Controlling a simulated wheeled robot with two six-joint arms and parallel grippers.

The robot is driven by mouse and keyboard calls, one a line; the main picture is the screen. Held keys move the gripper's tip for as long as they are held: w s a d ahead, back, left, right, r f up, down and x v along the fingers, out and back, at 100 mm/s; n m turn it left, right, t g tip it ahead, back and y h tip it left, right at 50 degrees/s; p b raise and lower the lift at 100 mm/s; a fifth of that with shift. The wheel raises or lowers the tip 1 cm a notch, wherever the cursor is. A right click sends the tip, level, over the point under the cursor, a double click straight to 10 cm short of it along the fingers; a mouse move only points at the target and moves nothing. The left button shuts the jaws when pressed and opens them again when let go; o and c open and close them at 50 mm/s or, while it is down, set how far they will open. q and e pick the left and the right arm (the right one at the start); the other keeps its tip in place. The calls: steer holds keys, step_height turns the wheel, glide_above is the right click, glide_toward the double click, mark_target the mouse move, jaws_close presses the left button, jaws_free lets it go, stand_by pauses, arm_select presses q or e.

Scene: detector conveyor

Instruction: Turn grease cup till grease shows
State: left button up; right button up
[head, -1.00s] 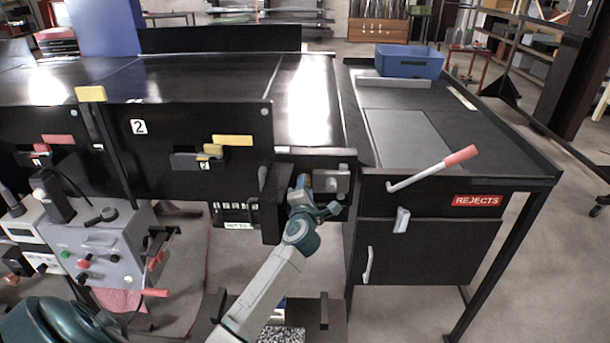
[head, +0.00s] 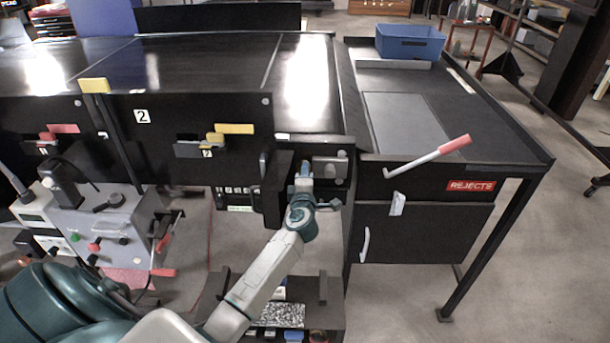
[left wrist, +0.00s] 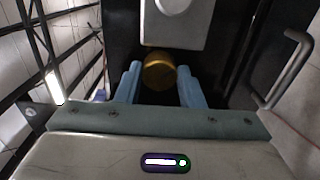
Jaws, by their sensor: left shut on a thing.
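The grease cup (left wrist: 159,70) is a brass, round piece just below a pale grey block in the left wrist view. My left gripper (left wrist: 160,88) has its two blue fingers on either side of the cup and is shut on it. In the head view my left gripper (head: 304,180) is at the conveyor's front side, just left of the grey bearing block (head: 329,168). The cup is mostly hidden there by the gripper. I make out no grease on it. My right gripper is not in view.
A dark vertical handle stands close left of my gripper in the head view. The rejects bench (head: 520,165) with a red-gripped lever (head: 430,155) and a blue bin (head: 409,42) is to the right. A grey control box (head: 105,230) stands at left.

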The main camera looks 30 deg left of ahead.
arm_select(q)
steer(key=o, duration=1)
steer(key=b+v, duration=0.2)
steer(key=v, duration=0.8)
steer(key=shift+s+d, duration=0.2)
steer(key=shift+s, duration=0.15)
